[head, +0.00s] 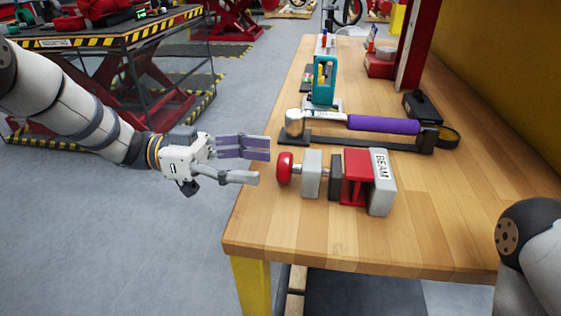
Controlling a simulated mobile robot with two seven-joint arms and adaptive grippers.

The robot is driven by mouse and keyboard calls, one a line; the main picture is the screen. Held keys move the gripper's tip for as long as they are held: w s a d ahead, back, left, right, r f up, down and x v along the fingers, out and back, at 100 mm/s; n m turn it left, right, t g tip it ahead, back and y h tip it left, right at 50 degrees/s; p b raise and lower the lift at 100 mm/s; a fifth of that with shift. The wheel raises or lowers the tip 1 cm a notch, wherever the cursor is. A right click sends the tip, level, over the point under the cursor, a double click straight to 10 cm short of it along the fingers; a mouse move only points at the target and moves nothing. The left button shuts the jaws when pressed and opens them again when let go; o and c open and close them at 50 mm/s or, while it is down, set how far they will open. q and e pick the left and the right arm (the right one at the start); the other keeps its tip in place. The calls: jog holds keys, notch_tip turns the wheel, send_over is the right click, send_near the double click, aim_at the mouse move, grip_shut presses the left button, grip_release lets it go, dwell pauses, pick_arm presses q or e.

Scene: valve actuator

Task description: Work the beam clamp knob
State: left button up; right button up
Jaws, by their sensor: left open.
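The beam clamp (352,178) sits on the wooden workbench near its front left. It has a red block, grey plates and a label reading BEAM. Its red round knob (284,168) points left, toward the bench's left edge. My left gripper (262,166) is open and empty just left of the knob, with its fingers pointing right at it. A small gap seems to lie between fingertips and knob; the exact depth is hard to tell. My right arm (530,245) shows only in part at the lower right, and its gripper is out of view.
The wooden workbench (300,235) has clear room in front and to the right of the clamp. Behind the clamp lie a purple-handled tool (383,124) and a dark strap (350,142). A teal tool (323,82) stands farther back. A lift table (105,35) stands at the back left.

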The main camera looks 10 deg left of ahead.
aim_at(278, 165)
pick_arm(q)
jog(key=d, duration=0.4)
jog(key=shift+d, duration=0.3)
jog(key=c, duration=1.2)
jog(key=shift+o, duration=0.2)
jog(key=m, duration=0.4)
jog(key=shift+s+p, duration=0.1)
jog(key=shift+p, duration=0.3)
jog(key=m, duration=0.4)
jog(key=shift+f+m+p, duration=0.1)
jog(key=shift+m+p, duration=0.3)
pick_arm(e)
jog(key=shift+w+r+t, duration=0.4)
jog(key=shift+w+r, duration=0.65)
pick_arm(q)
jog(key=shift+m, duration=0.3)
